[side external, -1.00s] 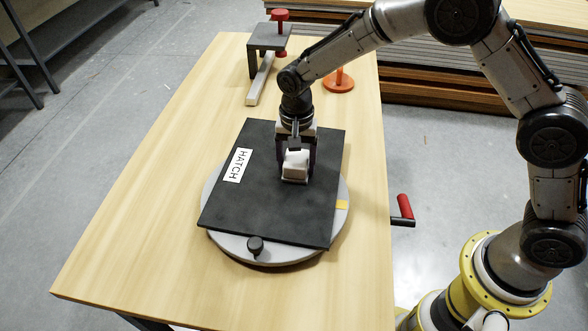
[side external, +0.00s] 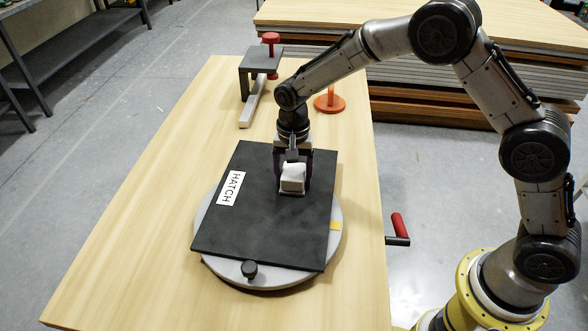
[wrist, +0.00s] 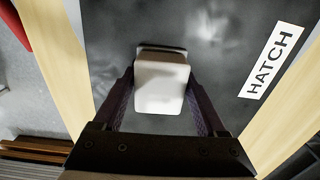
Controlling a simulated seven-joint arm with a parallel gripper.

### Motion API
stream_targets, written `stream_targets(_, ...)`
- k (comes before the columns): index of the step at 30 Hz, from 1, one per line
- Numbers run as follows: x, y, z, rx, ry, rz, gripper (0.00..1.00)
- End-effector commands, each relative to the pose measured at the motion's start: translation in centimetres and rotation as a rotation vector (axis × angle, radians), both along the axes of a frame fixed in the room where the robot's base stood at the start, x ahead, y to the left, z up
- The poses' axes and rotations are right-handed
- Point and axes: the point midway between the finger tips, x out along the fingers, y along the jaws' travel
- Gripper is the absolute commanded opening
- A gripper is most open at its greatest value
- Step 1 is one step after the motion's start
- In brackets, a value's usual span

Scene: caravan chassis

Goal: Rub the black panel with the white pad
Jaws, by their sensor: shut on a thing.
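The black panel (side external: 255,225), with a white HATCH label (side external: 231,188), lies flat on a round grey turntable (side external: 334,240). My gripper (side external: 294,172) points down over the panel's far right part. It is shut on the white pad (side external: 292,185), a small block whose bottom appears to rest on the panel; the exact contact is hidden. In the wrist view the pad (wrist: 160,88) sits between both fingers, and the black panel (wrist: 225,50) behind it shows pale cloudy patches.
A black knob (side external: 249,268) stands at the turntable's front. A dark stand with a red screw clamp (side external: 270,42), a pale bar (side external: 252,100) and an orange disc with a peg (side external: 330,103) are beyond the panel. A red-handled crank (side external: 399,226) sticks out at the table's right. The table's left is clear.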

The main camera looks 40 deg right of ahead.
Motion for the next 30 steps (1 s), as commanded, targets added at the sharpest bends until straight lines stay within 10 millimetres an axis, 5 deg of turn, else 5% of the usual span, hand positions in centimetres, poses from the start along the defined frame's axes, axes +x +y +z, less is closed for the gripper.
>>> stream_targets(30,-6.3,6.9,-0.1,-0.001,0.002,0.002,0.22)
